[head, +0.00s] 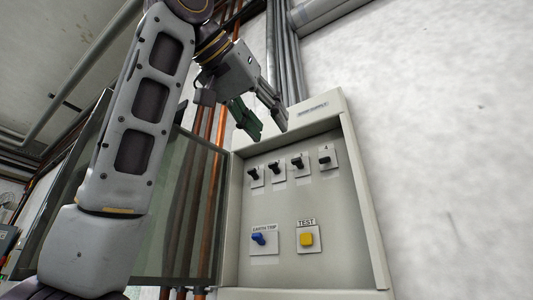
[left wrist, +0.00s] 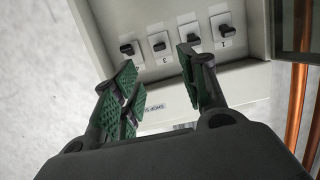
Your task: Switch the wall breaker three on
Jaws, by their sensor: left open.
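The open wall breaker box (head: 365,215) holds a top row of several black-levered breakers on white plates. Breaker three (head: 298,163) is third from the left in the head view. In the left wrist view the row is reversed, and breaker three (left wrist: 160,46) is second from the left, with a small "3" beside it. Its lever's on or off position is hard to tell. My left gripper (head: 268,132) is open and empty, above the row near the box's top edge. In the left wrist view its green-padded fingers (left wrist: 160,82) stand apart, short of the levers. My right gripper is not in view.
Below the row are a blue "EARTH TRIP" switch (head: 258,239) and a yellow "TEST" button (head: 306,239). The glass door (head: 170,220) hangs open to the left, behind my arm. Copper pipes (head: 208,185) run beside the box. The wall to the right is clear.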

